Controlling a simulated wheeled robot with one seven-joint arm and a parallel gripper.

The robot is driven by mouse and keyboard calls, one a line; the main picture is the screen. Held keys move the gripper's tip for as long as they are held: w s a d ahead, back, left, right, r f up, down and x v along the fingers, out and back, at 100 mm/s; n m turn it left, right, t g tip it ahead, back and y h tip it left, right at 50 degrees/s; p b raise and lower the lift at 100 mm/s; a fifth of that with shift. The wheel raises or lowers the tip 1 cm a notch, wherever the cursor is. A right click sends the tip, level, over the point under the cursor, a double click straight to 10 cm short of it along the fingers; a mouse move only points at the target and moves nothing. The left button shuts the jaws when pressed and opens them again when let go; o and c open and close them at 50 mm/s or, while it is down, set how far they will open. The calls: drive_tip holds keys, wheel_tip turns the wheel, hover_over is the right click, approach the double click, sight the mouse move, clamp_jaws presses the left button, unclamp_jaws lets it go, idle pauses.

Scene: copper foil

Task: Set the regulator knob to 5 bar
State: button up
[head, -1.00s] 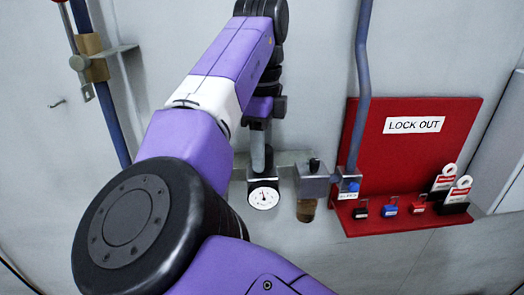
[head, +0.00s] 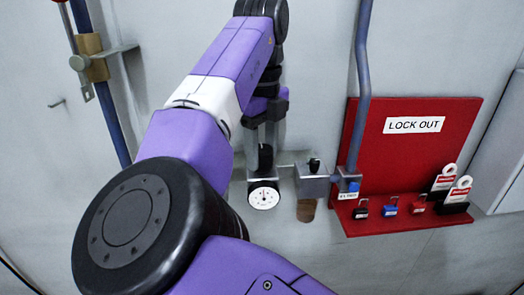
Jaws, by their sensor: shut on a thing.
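The regulator knob (head: 265,158) is a dark upright cylinder on the pipe fitting above the gauge. The round white pressure gauge (head: 263,196) faces me below it. Its needle points roughly upward, but the scale is too small to read. My gripper (head: 263,147) points down from above the knob. Its two grey fingers stand one on each side of the knob's upper part, shut on it. The finger ends and the contact are small and partly unclear.
A grey block with a black top (head: 312,180) and a brown bowl sits right of the gauge. A blue pipe (head: 360,90) rises beside the red lockout board (head: 415,150), whose shelf holds padlocks. Bare wall lies below the gauge.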

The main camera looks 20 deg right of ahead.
sight(262, 148)
drive_tip(key=o, duration=1.4)
drive_tip(key=shift+r+b, duration=0.35)
drive_tip(key=shift+r, duration=3.6)
